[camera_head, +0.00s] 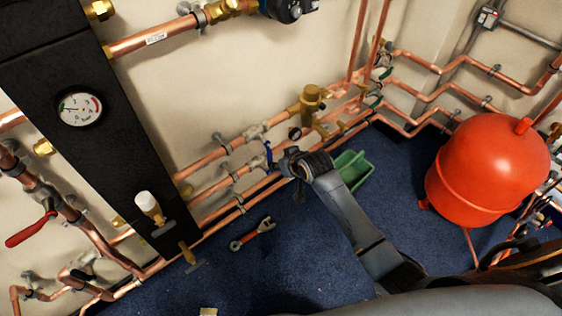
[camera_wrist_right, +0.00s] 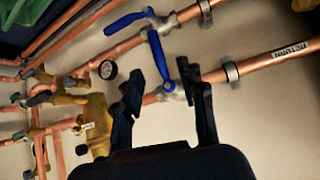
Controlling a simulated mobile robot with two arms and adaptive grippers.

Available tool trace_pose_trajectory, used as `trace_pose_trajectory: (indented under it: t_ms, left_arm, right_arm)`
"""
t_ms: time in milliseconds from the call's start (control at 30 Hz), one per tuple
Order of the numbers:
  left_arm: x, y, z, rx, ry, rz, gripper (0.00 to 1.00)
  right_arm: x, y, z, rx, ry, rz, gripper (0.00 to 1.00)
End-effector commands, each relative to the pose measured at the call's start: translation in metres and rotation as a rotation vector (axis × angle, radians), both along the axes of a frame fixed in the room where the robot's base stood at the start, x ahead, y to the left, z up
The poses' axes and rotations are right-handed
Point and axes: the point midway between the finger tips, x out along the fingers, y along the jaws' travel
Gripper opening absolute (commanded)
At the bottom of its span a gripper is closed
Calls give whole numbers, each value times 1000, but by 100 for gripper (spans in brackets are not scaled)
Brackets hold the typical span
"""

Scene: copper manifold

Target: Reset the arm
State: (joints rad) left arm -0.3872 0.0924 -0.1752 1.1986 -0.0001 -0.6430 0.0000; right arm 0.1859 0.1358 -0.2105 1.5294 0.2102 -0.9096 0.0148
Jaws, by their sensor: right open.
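My right arm reaches in from the lower right in the head view. Its gripper (camera_head: 287,163) is by the copper pipes along the wall. In the right wrist view the gripper (camera_wrist_right: 166,90) is open, its two dark fingers apart. A blue valve lever (camera_wrist_right: 160,58) shows beyond and between the fingers, and another blue lever (camera_wrist_right: 128,22) lies further up. I cannot tell whether a finger touches a lever. In the head view a small blue lever (camera_head: 268,153) shows just left of the gripper. My left gripper is not in view.
A red tank (camera_head: 487,165) stands on the right. A green tray (camera_head: 352,170) and a red-handled wrench (camera_head: 253,234) lie on the blue floor (camera_head: 300,270). A dark panel with a gauge (camera_head: 80,109) is at left. A red lever (camera_head: 32,230) sticks out at lower left.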

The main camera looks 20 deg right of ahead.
Motion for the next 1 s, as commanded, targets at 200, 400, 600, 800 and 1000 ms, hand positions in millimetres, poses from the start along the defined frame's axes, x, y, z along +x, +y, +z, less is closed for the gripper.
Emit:
trace_pose_trajectory:
  t_ms: [200,400,600,800,1000]
  left_arm:
    - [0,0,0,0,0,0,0]
    - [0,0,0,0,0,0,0]
    - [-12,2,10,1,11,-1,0]
    - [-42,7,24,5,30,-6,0]
    - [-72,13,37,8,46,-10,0]
  right_arm:
    - [0,0,0,0,0,0,40]
    - [0,0,-1,-1,1,-1,40]
    - [-32,-10,-45,-23,84,-20,40]
    - [-137,-30,-141,-81,261,-42,40]
    - [-275,-48,-208,-138,424,-33,40]
